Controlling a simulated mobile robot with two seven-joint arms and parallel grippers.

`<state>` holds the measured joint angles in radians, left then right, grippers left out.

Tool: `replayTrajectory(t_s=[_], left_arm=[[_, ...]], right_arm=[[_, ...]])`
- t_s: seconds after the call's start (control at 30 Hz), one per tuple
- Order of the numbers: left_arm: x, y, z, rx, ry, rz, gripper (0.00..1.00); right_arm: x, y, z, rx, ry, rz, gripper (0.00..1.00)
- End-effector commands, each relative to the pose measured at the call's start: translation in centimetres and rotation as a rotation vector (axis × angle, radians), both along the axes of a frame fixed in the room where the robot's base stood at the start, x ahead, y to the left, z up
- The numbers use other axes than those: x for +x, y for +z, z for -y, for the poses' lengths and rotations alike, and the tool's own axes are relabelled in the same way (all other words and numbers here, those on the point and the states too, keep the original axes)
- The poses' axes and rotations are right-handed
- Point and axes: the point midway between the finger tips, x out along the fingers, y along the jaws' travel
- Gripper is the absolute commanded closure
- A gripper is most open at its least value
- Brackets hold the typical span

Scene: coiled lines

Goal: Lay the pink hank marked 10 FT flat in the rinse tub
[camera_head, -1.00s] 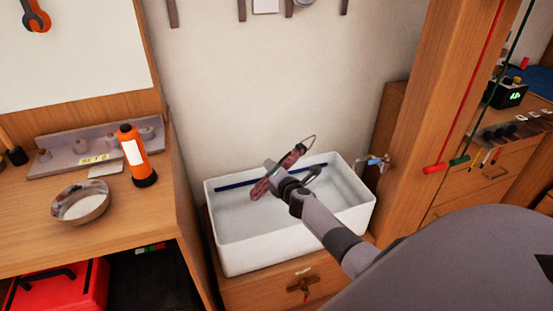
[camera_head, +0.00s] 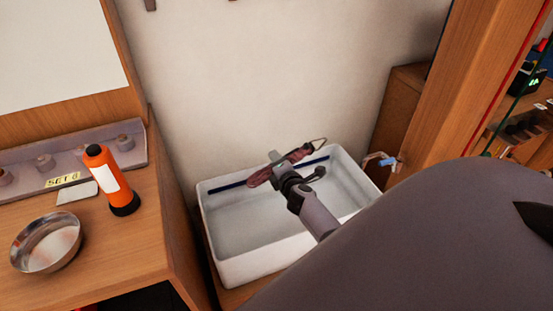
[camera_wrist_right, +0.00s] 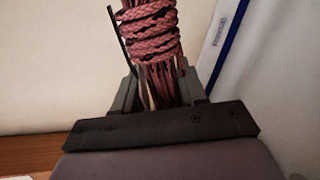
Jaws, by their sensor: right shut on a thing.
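The pink hank (camera_head: 262,177) is a wrapped bundle of cord with a thin dark loop at its far right end. My right gripper (camera_head: 281,163) is shut on it and holds it over the back part of the white rinse tub (camera_head: 240,273). In the right wrist view the hank (camera_wrist_right: 150,32) rises from between the fingers (camera_wrist_right: 157,90), its pink and dark strands wrapped in bands. No 10 FT mark can be read. In the head view the hank lies slanted, its right end higher. My left gripper is not in view.
A blue strip (camera_head: 228,187) runs along the tub's back inner wall. A tap (camera_head: 382,161) is at the tub's right. A wooden post (camera_head: 478,70) stands at right.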

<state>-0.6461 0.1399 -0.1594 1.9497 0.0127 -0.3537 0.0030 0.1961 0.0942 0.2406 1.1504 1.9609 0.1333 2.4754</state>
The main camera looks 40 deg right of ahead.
Motion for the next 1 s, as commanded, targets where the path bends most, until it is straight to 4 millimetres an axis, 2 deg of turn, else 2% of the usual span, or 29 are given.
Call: replayTrajectory(t_s=[0.4,0.7,1.0], left_arm=[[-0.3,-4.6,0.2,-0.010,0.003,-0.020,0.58],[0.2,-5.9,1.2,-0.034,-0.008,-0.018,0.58],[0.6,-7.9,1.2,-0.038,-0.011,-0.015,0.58]], right_arm=[[0.0,-4.4,0.0,-0.003,0.001,0.001,0.95],[0.0,-7.4,0.0,-0.001,0.001,0.001,0.95],[0.0,-10.4,0.0,-0.002,0.000,0.001,0.95]])
